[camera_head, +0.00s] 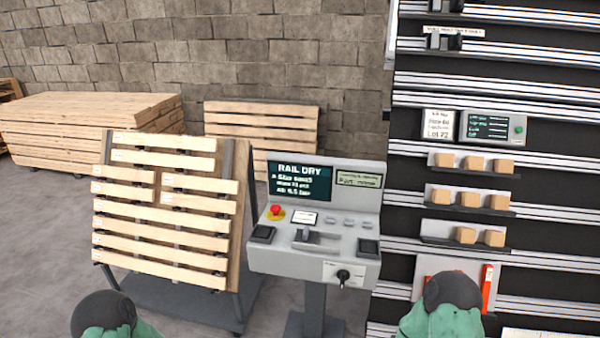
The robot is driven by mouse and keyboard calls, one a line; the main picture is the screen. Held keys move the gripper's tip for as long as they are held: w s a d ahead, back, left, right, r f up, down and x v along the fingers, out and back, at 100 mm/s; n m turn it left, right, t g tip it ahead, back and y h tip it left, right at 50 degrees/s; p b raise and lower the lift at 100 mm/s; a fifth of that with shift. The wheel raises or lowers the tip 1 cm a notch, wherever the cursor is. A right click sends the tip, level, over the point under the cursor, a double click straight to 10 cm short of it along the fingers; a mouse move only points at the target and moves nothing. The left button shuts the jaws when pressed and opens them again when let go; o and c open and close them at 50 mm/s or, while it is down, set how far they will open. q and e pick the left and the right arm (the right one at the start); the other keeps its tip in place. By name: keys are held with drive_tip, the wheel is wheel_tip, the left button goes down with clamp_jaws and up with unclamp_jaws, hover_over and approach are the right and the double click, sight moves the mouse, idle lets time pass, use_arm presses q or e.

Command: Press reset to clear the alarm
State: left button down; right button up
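A grey control console (270,258) stands on a post at the centre. Its dark screen (300,181) shows "RAIL DRY" in large letters above smaller lines that I cannot read surely. I cannot read which control is marked reset. A black knob (343,275) is on the front face beside a white label. Only green and dark parts of my arms show at the bottom edge; neither gripper is in view.
A tilted slatted wooden pallet (165,258) stands close left of the console. Stacked pallets (80,125) are behind. At right, a dark railed rack (560,225) carries small shelves of wooden blocks (473,163) and a box with a screen and green button (493,128).

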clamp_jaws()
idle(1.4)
